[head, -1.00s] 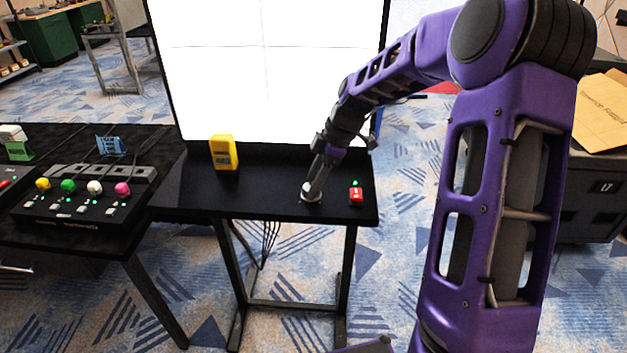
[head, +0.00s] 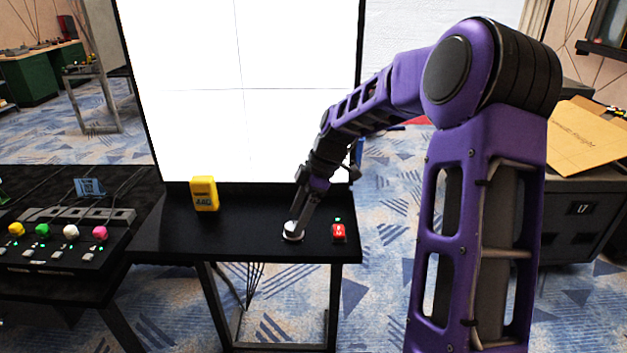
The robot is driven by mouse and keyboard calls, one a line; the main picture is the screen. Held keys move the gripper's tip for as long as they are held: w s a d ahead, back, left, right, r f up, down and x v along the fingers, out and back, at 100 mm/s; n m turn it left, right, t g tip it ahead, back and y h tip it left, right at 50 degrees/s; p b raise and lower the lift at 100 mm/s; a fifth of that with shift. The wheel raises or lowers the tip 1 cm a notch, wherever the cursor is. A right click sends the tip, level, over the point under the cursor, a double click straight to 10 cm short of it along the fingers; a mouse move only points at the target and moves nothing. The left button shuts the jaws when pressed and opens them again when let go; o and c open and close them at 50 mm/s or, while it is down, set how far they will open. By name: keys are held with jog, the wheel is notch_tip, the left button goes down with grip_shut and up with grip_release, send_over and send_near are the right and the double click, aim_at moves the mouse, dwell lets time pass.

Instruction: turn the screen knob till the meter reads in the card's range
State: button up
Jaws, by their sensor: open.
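The screen knob (head: 291,237) is a small pale round piece near the front edge of the black table in front of the screen. My gripper (head: 294,228) points down right at the knob, its fingertips at or around it; whether they touch it cannot be told. A yellow handheld meter (head: 204,194) stands on the table left of the knob, its dark display too small to read. A red device (head: 338,232) with a green light and small pale marks sits right of the knob. I cannot make out any card with a range.
A large white screen (head: 240,90) with thin crossing lines rises behind the table (head: 165,232). A control box with coloured knobs (head: 70,232) stands on the left table. A cabinet with a brown folder (head: 590,140) is at right.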

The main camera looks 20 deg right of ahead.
jog(key=p+v, duration=0.1)
jog(key=v, duration=1.4)
jog(key=shift+d+r, duration=0.2)
jog(key=shift+r, duration=0.05)
jog(key=shift+a, duration=0.15)
